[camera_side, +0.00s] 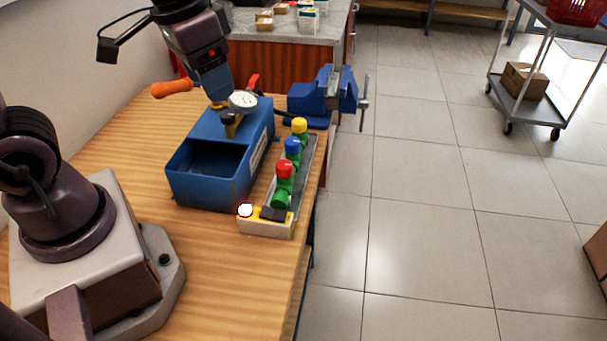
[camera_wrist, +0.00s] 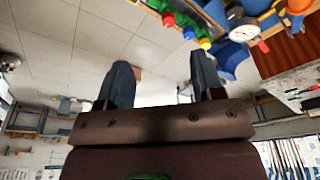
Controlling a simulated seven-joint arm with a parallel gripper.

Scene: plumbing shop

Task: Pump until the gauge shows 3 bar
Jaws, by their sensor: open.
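The blue pump (camera_side: 180,180) stands on the wooden bench, its open tank toward the camera. The round white gauge (camera_side: 243,101) sits on top of it; its needle is too small to read. The gauge also shows in the wrist view (camera_wrist: 243,31). An orange handle grip (camera_side: 172,88) sticks out at the pump's left. My gripper (camera_side: 220,98) is above and behind the pump, close to the gauge in the picture; I cannot tell whether it touches anything. In the wrist view my two blue fingers (camera_wrist: 161,75) are wide apart with nothing between them.
A manifold with yellow, blue and red caps (camera_side: 284,169) and a box with a lit white button (camera_side: 245,210) stand right of the pump. A red lever (camera_side: 253,82) and blue vise (camera_side: 310,97) are behind. Bare bench (camera_side: 205,255) lies in front.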

